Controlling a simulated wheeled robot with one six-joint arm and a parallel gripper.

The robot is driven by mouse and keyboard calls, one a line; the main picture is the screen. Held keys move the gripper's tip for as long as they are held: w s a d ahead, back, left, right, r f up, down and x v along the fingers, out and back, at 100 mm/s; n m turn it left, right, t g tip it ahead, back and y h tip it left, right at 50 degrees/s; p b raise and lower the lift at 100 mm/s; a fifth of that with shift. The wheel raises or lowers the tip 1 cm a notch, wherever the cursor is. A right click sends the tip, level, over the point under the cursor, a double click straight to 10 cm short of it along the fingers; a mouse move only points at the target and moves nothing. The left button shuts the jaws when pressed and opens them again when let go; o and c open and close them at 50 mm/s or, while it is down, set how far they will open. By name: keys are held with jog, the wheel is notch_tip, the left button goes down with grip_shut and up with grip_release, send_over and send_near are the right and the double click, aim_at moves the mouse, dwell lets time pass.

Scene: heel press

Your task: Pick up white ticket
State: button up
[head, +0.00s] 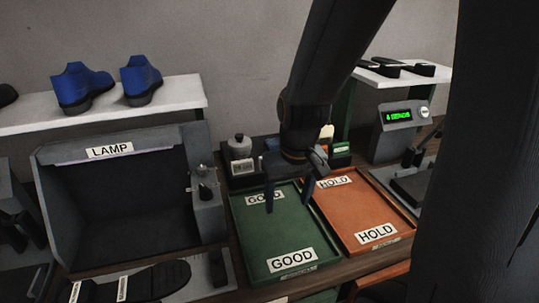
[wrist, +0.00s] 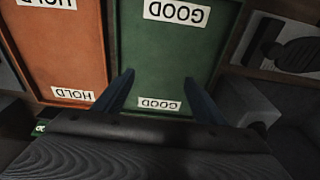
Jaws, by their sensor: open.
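A small pale tag (head: 326,132), which may be the white ticket, stands behind the trays beside my arm in the head view. Its lower part is hard to make out. My gripper (head: 288,206) is open and empty, pointing down above the back of the green GOOD tray (head: 255,228). In the wrist view my gripper (wrist: 157,82) has its two blue fingers apart over the green tray (wrist: 180,55). No ticket shows between them. The tag is not in the wrist view.
The orange HOLD tray (head: 350,218) is right of the green one. A dark holder with a grey bottle (head: 240,147) and a green item (head: 341,149) stand behind. The LAMP box (head: 120,200) is left; a timer unit (head: 398,130) is right. Both trays look empty.

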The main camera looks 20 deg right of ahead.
jog(key=w+d+r+t+p, duration=0.1)
jog(key=w+d+r, duration=0.1)
jog(key=w+d, duration=0.65)
jog(key=w+d+r+t+p, duration=0.1)
jog(key=w+d+t+p, duration=0.15)
jog(key=w, duration=1.05)
jog(key=shift+g, duration=0.45)
jog(key=shift+d+p+x, duration=0.25)
jog(key=shift+p+x, duration=0.05)
jog(key=shift+x, duration=1.4)
jog(key=shift+d+p+x, duration=0.2)
jog(key=shift+p+x, duration=0.1)
jog(key=shift+x, duration=1.35)
jog(key=c, duration=0.8)
